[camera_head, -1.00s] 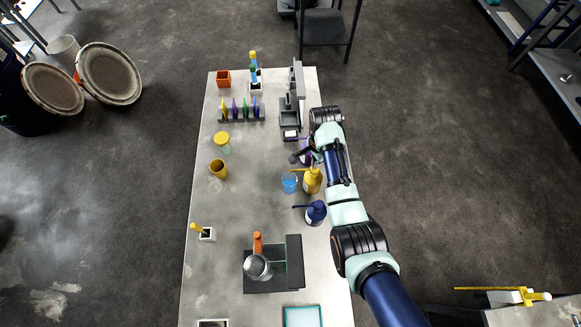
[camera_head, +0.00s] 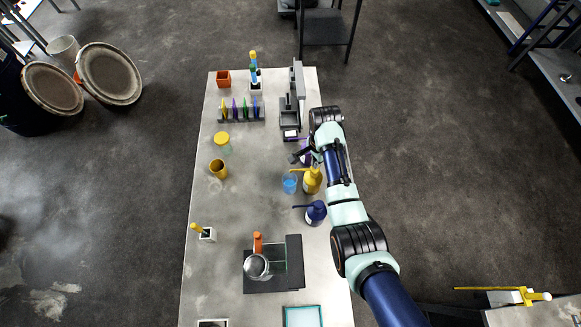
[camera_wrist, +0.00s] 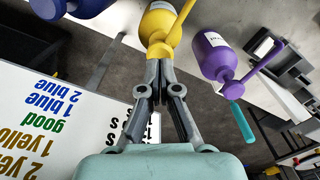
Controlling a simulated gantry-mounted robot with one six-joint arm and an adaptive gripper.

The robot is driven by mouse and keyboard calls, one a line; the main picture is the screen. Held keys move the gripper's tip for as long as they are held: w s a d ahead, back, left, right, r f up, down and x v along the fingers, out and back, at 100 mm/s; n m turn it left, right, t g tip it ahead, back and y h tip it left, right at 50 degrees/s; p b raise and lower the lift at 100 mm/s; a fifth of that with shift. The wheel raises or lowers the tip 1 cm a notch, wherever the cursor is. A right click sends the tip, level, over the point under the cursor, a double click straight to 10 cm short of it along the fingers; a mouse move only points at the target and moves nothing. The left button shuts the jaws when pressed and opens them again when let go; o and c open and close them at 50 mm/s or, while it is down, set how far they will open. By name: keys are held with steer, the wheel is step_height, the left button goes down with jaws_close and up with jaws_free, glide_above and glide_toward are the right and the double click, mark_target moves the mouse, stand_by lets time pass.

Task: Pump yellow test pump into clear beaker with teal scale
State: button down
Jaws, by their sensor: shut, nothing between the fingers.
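The yellow pump bottle (camera_head: 313,181) stands on the right side of the bench, and the wrist view shows its body (camera_wrist: 158,22) at the top. The clear beaker (camera_head: 290,184) with blue-teal colouring stands just left of it in the head view. I cannot make out the beaker in the wrist view. My gripper (camera_wrist: 160,60) is shut and empty, its fingertips overlapping the yellow pump's head in the wrist view. I cannot tell whether they touch it. In the head view my gripper is small and dark beside the purple bottle, partly hidden by my arm.
A purple pump bottle (camera_wrist: 213,55) is close on the right in the wrist view. A dark blue pump bottle (camera_head: 316,213) stands nearer the bench's front. A white board with coloured writing (camera_wrist: 60,120) lies at lower left. The bench centre (camera_head: 255,205) is clear.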

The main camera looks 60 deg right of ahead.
steer(key=shift+f, duration=0.15)
steer(key=shift+f+b, duration=1.1)
steer(key=shift+f, duration=0.55)
step_height(320, 180, up, 4)
steer(key=p, duration=0.4)
steer(key=shift+f, duration=0.25)
steer(key=shift+f, duration=0.1)
